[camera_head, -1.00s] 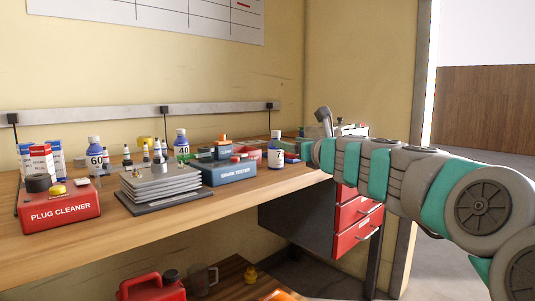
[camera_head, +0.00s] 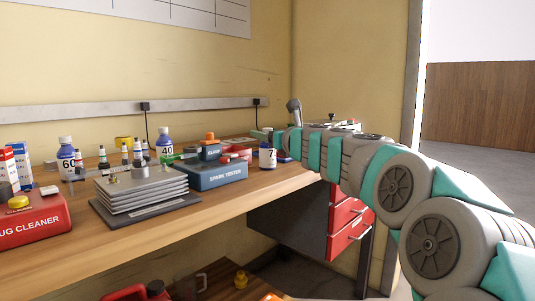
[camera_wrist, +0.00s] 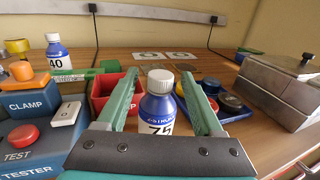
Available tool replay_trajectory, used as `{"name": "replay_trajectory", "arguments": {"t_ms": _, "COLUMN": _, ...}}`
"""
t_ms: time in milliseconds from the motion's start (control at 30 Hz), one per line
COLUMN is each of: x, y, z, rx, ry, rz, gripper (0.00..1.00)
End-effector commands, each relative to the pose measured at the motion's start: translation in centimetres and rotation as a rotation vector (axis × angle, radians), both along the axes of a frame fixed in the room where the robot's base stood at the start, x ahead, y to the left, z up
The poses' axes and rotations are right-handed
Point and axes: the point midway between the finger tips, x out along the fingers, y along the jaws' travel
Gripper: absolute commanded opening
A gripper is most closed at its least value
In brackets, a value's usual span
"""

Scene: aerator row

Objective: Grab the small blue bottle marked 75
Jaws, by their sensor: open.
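The small blue bottle marked 75 (camera_wrist: 158,108) stands upright in the wrist view, with a pale grey cap and a white label. My gripper (camera_wrist: 160,79) is open, with one green finger on each side of the bottle and visible gaps between. The gripper's base bar hides the bottle's lower part. In the head view the bottle (camera_head: 267,158) stands near the bench's right end with only a 7 readable. My gripper is right at its upper part there, and its fingers are small and hard to make out.
Blue bottles marked 40 (camera_head: 165,142) and 60 (camera_head: 66,158) stand further left. A blue spark tester (camera_head: 215,173) is left of the bottle. In the wrist view, a red bin (camera_wrist: 108,90), a blue tray (camera_wrist: 228,105) and a grey metal box (camera_wrist: 282,88) are close by.

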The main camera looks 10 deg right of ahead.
Motion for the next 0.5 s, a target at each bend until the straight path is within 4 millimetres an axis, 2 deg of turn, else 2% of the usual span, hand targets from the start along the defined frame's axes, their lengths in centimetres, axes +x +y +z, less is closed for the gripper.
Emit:
{"name": "replay_trajectory", "arguments": {"t_ms": 100, "x": 1.6, "y": 0.4, "z": -0.3, "rx": -0.002, "ry": 0.004, "rz": -0.001, "gripper": 0.68}}
{"name": "replay_trajectory", "arguments": {"t_ms": 200, "x": 2.5, "y": 0.7, "z": -0.2, "rx": -0.001, "ry": 0.003, "rz": 0.000, "gripper": 0.68}}
{"name": "replay_trajectory", "arguments": {"t_ms": 500, "x": 2.9, "y": 0.9, "z": -0.1, "rx": 0.000, "ry": 0.002, "rz": 0.002, "gripper": 0.68}}
